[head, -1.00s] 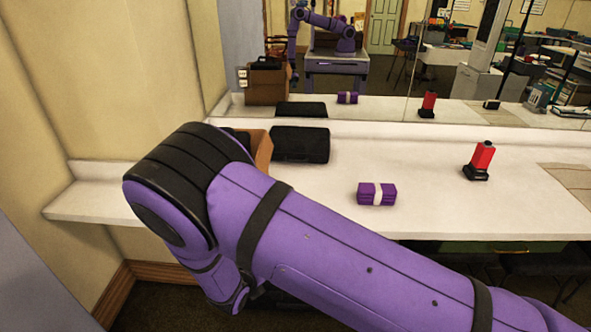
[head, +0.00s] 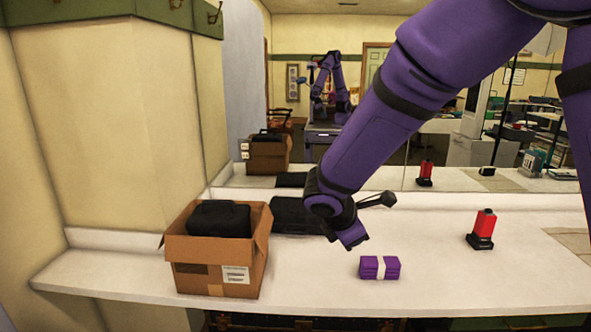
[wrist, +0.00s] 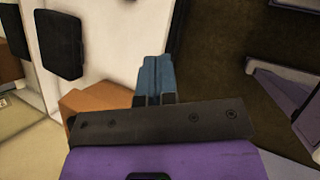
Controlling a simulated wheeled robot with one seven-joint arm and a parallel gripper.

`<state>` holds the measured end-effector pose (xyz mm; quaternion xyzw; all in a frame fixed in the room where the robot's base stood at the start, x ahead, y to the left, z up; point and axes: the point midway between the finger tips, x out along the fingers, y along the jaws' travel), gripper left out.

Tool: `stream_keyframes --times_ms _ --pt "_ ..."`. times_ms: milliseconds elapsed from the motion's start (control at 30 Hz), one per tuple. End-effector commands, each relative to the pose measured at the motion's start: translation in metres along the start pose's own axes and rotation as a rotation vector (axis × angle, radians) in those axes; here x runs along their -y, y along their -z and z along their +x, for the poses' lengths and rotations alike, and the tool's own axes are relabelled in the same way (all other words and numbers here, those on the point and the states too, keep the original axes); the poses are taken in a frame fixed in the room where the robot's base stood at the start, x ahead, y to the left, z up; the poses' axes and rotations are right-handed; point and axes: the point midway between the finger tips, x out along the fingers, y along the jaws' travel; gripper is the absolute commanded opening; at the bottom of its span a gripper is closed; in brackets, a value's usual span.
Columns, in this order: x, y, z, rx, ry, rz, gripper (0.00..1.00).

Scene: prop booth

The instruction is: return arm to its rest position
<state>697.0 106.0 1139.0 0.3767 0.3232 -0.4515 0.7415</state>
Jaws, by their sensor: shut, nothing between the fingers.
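My arm comes down from the upper right in the head view, and its wrist end (head: 350,235) hangs over the white counter (head: 440,285), up and left of a purple bundle with a white band (head: 380,268). The fingers cannot be made out in the head view. In the wrist view my gripper (wrist: 154,78) shows as two blue-grey fingers side by side, shut and empty.
An open cardboard box (head: 215,273) holding a black case (head: 218,218) stands at the left. Another black case (head: 293,216) lies behind, partly hidden by my wrist. A red and black item (head: 483,228) stands right. A mirror (head: 385,180) backs the counter.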

Motion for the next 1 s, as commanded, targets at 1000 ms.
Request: stream_keyframes --times_ms 1000 --pt "0.202 -0.204 -0.146 -0.330 0.234 1.567 0.00"
